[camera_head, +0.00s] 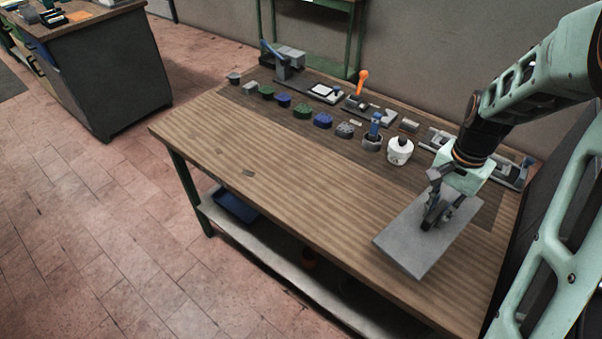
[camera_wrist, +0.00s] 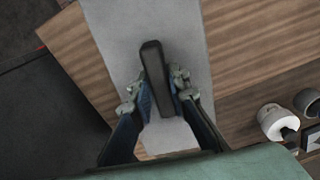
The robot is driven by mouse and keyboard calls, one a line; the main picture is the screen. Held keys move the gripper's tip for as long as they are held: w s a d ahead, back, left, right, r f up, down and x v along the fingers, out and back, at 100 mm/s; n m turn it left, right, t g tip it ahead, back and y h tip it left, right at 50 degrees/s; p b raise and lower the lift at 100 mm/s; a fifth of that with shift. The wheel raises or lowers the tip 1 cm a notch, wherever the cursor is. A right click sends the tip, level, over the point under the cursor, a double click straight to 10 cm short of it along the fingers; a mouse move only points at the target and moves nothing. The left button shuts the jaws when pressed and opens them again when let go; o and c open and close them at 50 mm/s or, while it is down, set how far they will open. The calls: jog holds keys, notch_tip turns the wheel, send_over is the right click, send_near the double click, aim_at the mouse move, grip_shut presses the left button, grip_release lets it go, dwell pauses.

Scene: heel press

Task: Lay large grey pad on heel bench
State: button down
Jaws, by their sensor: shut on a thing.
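The large grey pad (camera_head: 411,240) is a flat rectangular plate at the right front part of the wooden bench (camera_head: 255,150). My gripper (camera_head: 432,218) is over it and shut on a dark bar-shaped handle on its upper face. In the wrist view the pad (camera_wrist: 115,30) fills the upper middle, with the dark handle (camera_wrist: 152,60) between the fingers of my gripper (camera_wrist: 162,97). The pad looks close to level. I cannot tell whether it touches the bench top or hangs a little above it.
A row of small blue, green and grey parts (camera_head: 302,111) runs along the bench's rear. A white pot (camera_head: 400,150) stands near my arm. An orange-handled fixture (camera_head: 361,85) is behind.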

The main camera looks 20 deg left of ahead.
jog(key=m, duration=0.3)
jog(key=shift+w+r, duration=0.2)
jog(key=shift+r, duration=0.1)
jog(key=m, duration=0.5)
jog(key=shift+w+a+r+b, duration=0.15)
jog(key=shift+r+b, duration=0.15)
jog(key=shift+r, duration=0.1)
jog(key=m, duration=0.4)
jog(key=shift+w+a+r+m, duration=0.1)
jog(key=shift+w+r+m, duration=0.05)
jog(key=shift+r+m, duration=0.2)
jog(key=m, duration=0.3)
jog(key=shift+w+r, duration=0.1)
jog(key=shift+r, duration=0.15)
jog(key=shift+f, duration=5)
jog(key=shift+f+b, duration=0.1)
jog(key=shift+b, duration=0.2)
jog(key=c, duration=1.8)
grip_release()
jog(key=shift+f, duration=0.1)
jog(key=shift+c, duration=0.2)
